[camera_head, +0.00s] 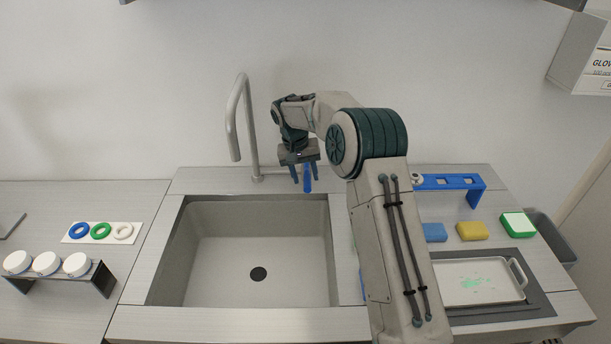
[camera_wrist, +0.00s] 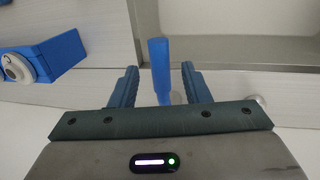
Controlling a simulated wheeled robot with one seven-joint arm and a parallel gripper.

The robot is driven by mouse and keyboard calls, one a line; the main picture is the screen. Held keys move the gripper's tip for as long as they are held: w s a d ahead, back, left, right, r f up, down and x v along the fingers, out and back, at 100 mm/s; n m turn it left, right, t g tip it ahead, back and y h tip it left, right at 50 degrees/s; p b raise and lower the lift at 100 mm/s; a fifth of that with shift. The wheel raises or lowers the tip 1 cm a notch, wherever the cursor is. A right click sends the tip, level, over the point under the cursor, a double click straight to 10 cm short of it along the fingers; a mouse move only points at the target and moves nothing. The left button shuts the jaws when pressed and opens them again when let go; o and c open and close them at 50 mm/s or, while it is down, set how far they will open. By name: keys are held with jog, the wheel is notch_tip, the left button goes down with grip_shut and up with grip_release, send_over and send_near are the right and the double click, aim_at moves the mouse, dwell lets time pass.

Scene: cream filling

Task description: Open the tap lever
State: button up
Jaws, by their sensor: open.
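The tap (camera_head: 245,125) is a tall grey gooseneck that stands behind the sink, its spout over the basin. Its blue lever (camera_head: 307,178) points down and toward the front, to the right of the tap's column. My gripper (camera_head: 299,172) is at the lever, above the back edge of the sink. In the wrist view the blue lever (camera_wrist: 160,68) stands between the two blue fingers of my gripper (camera_wrist: 160,80), with a gap on each side. The gripper is open. The lever's base is partly hidden behind the gripper body.
The sink (camera_head: 190,255) is empty. A blue holder (camera_head: 455,181) stands right of my arm; it also shows in the wrist view (camera_wrist: 62,57). Sponges (camera_head: 472,231) and a white tray (camera_head: 480,295) are at the right. Coloured rings (camera_head: 101,231) and a rack of white cups (camera_head: 47,263) are at the left.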

jog(key=shift+d+f, duration=0.15)
jog(key=shift+f, duration=0.7)
grip_shut()
